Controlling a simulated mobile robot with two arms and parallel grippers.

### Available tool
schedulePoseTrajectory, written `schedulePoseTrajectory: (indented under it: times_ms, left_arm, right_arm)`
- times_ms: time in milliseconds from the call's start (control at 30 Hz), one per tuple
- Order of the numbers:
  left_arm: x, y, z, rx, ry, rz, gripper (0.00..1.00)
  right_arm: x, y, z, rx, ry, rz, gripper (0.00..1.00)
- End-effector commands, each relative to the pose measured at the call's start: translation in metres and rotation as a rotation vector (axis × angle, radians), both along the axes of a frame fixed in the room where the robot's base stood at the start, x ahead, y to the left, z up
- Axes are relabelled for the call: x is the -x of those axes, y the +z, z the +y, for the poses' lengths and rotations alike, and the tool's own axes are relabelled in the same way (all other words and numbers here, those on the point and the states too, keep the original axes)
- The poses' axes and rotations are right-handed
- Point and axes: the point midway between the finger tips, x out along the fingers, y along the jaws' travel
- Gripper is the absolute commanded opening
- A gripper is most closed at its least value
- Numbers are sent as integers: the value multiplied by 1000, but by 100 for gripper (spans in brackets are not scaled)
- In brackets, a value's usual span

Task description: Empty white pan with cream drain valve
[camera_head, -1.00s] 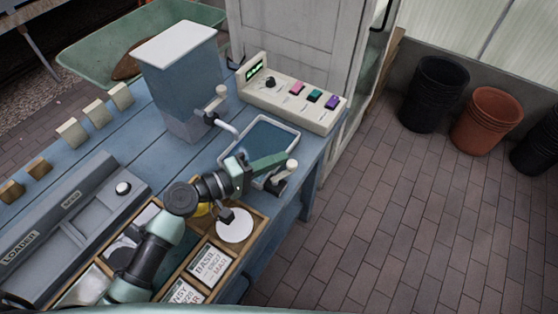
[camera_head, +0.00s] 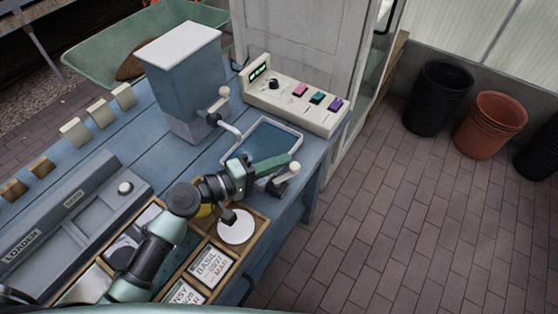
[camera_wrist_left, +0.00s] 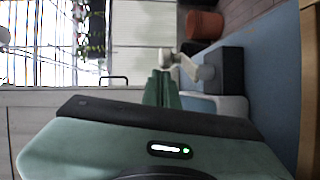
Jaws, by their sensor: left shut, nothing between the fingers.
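The white pan (camera_head: 299,137) is a shallow rectangular tray at the right end of the blue table, with a dark blue inside that looks like water. The cream drain valve (camera_head: 285,177) is at the pan's near right corner, its lever slanting up to a knob. My left gripper (camera_head: 288,159) is shut and empty, its green fingers over the pan's near edge, close to the valve knob. In the left wrist view the shut fingers (camera_wrist_left: 162,77) are beside the cream valve (camera_wrist_left: 184,64); contact cannot be told. My right gripper is not in view.
A cream control box (camera_head: 292,101) with coloured buttons stands behind the pan. A blue-grey tank (camera_head: 185,85) with a spout is left of it. A wooden tray of cards (camera_head: 235,262) and a white disc (camera_head: 236,227) lie in front.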

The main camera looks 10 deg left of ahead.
Motion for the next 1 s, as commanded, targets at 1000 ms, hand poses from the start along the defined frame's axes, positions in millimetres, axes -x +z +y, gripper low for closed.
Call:
schedulePoseTrajectory:
  times_ms: [1000]
  left_arm:
    - [44, 6, 57, -2, 0, 1, 0]
  right_arm:
    - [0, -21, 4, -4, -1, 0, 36]
